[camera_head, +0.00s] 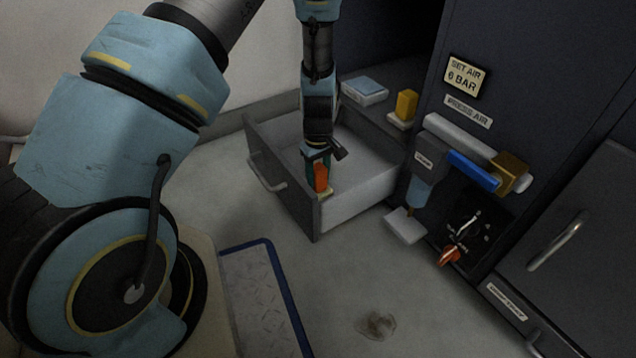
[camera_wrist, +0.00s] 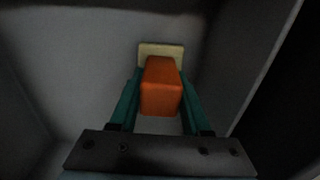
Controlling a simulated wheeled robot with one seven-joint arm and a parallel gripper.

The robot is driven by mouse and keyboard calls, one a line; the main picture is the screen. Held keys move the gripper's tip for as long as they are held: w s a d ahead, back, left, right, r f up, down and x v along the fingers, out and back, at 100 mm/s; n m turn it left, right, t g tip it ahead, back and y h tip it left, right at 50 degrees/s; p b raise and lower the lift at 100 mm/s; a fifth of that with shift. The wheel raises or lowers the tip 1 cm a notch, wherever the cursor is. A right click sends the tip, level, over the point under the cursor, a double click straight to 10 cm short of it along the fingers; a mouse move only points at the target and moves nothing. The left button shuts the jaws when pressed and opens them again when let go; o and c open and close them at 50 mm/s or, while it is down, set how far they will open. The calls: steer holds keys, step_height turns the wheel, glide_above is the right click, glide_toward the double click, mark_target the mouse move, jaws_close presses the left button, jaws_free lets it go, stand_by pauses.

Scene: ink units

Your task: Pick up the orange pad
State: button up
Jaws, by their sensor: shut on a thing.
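The orange pad (camera_head: 321,177) is a small upright orange block on a pale cream base, seen at my gripper's tip in the head view. In the wrist view the orange pad (camera_wrist: 161,86) sits between the two teal fingers, its cream base (camera_wrist: 172,49) showing beyond it. My gripper (camera_head: 318,178) points down into the open drawer (camera_head: 352,203), near its front corner, and is shut on the orange pad. In the wrist view my gripper (camera_wrist: 160,98) has a finger on each side of it. I cannot tell whether the base touches the drawer floor.
The drawer's walls stand close around my gripper. A yellow block (camera_head: 406,105) on a pale base and a blue-grey box (camera_head: 364,90) sit on the shelf behind. To the right are the air unit (camera_head: 428,160), a blue valve handle (camera_head: 474,171) and an orange knob (camera_head: 450,255).

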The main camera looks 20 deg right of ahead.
jaws_close()
step_height(320, 180, up, 10)
steer(key=p, duration=0.5)
